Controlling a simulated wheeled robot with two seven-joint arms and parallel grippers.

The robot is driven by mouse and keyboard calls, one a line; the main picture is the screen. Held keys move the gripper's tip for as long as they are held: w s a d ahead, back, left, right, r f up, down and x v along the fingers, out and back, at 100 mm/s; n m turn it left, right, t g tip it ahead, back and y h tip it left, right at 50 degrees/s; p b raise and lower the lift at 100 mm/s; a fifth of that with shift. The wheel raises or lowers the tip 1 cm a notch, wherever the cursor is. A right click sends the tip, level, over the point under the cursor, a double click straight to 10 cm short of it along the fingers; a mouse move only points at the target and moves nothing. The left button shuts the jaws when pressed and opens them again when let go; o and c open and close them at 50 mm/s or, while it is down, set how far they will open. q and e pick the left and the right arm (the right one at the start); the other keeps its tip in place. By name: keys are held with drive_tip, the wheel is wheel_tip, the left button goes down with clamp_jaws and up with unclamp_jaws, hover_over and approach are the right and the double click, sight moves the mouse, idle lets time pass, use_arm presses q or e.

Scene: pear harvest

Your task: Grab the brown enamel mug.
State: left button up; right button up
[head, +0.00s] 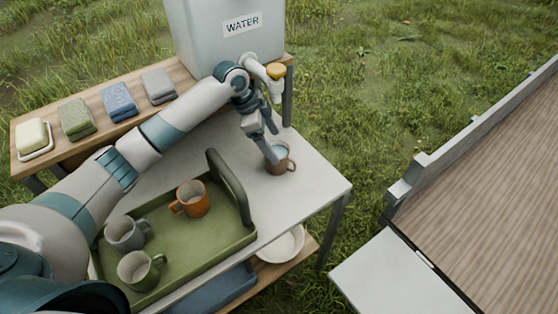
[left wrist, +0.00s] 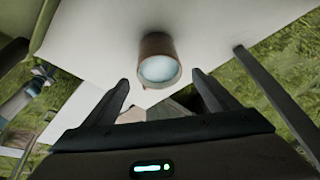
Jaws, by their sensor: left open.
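The brown enamel mug (head: 282,166) stands upright near the right end of the white table, with a pale blue inside. In the left wrist view the mug (left wrist: 150,45) is in the upper middle, its mouth facing the camera. My left gripper (head: 270,144) is open and points down at the mug from above. In the wrist view its two fingers (left wrist: 160,82) lie apart to the left and right of the mug, with nothing between them gripped. In the head view the fingers partly cover the mug's rim. My right gripper is not in view.
A green tray (head: 226,236) with a raised handle (head: 230,185) holds an orange mug (head: 192,199), a grey mug (head: 125,233) and a green mug (head: 138,270). A water container (head: 215,50) stands on the back shelf beside folded cloths (head: 118,102). A white bowl (head: 283,245) sits below.

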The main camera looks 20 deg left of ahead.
sight(280, 151)
use_arm(q)
drive_tip(key=p+x, duration=0.1)
drive_tip(key=x, duration=0.3)
drive_tip(key=shift+d+f, duration=0.15)
drive_tip(key=shift+f, duration=0.1)
drive_tip(key=shift+w+d+f, duration=0.15)
drive_tip(key=shift+f, duration=0.4)
drive_tip(key=shift+r, duration=0.1)
drive_tip(key=c, duration=1.5)
drive_tip(key=shift+o, duration=0.2)
drive_tip(key=shift+r, duration=0.15)
drive_tip(key=shift+r, duration=0.1)
